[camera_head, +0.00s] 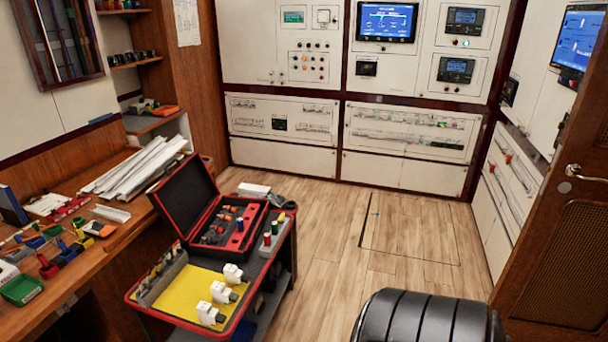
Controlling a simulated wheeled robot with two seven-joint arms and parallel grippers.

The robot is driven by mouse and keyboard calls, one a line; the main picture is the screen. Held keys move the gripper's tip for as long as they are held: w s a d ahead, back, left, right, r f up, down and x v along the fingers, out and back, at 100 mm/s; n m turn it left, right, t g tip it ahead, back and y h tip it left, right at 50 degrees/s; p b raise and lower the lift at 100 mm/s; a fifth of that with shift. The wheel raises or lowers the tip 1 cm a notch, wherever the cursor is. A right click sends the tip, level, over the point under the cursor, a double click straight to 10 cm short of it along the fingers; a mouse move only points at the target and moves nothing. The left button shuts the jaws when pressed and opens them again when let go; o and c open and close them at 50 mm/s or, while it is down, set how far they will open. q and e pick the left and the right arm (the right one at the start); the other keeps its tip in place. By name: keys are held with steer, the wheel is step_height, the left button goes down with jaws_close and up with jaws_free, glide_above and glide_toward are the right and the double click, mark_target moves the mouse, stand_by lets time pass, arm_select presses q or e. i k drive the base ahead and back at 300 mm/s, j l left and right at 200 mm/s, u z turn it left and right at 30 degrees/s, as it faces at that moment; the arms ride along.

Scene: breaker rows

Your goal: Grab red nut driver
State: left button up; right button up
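No tool can be made out for certain as the red nut driver. A small upright red handle (267,239) stands in a grey holder on the right side of the cart, with a green one (275,227) beside it. A red-handled item (48,268) is also on the wooden bench at the left, among blue and yellow ones. Neither of my grippers is in view.
The red-rimmed cart (180,322) also carries a yellow mat (178,292) with white breaker-like parts. A black ribbed object (425,318) is at the bottom right. White panels (415,135) line the back wall. The wooden floor (330,240) between is clear.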

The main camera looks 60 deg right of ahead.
mark_target(267, 237)
steer(key=z, duration=1.65)
